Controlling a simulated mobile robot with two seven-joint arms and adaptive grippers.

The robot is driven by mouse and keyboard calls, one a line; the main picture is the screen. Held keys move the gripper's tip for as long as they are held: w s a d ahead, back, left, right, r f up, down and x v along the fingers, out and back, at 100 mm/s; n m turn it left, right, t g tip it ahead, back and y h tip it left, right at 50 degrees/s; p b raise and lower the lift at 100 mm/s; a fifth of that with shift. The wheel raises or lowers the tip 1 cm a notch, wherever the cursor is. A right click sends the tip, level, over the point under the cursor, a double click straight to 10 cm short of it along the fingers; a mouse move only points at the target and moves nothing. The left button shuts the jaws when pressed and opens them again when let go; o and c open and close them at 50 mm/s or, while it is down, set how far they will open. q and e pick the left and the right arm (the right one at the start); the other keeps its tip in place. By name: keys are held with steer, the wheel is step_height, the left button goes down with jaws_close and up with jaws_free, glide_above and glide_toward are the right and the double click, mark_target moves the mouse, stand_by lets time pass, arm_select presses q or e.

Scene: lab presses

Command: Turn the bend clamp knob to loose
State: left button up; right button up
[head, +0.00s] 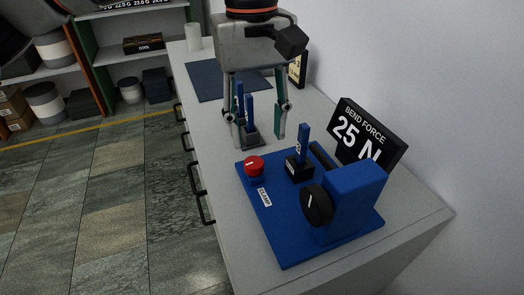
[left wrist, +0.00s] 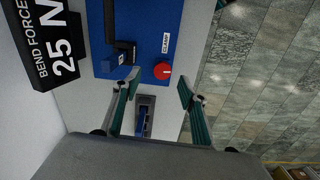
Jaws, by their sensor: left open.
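My left gripper (head: 257,141) points down, open, just behind the knob and above the counter. In the left wrist view the red knob (left wrist: 162,70) shows close to and between the two open fingertips (left wrist: 158,83), apart from both. Nothing is held. My right gripper is not in view.
A dark holder with blue strips (head: 251,138) stands between and below the fingers. The press has a black wheel (head: 316,206) and an upright blue strip in a black block (head: 298,168). A BEND FORCE 25 N display (head: 368,134) stands behind. A dark mat (head: 226,80) lies farther back.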

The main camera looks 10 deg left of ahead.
mark_target(254, 161)
arm_select(q)
steer(key=shift+w+a+f, duration=0.2)
steer(key=shift+w+a, duration=0.2)
steer(key=shift+a, duration=0.15)
steer(key=shift+f, duration=0.35)
step_height(254, 161, down, 5)
steer(key=shift+f+b, duration=0.1)
steer(key=shift+b, duration=0.85)
steer(key=shift+f, duration=0.6)
steer(key=shift+s, duration=0.1)
steer(key=c, duration=1.1)
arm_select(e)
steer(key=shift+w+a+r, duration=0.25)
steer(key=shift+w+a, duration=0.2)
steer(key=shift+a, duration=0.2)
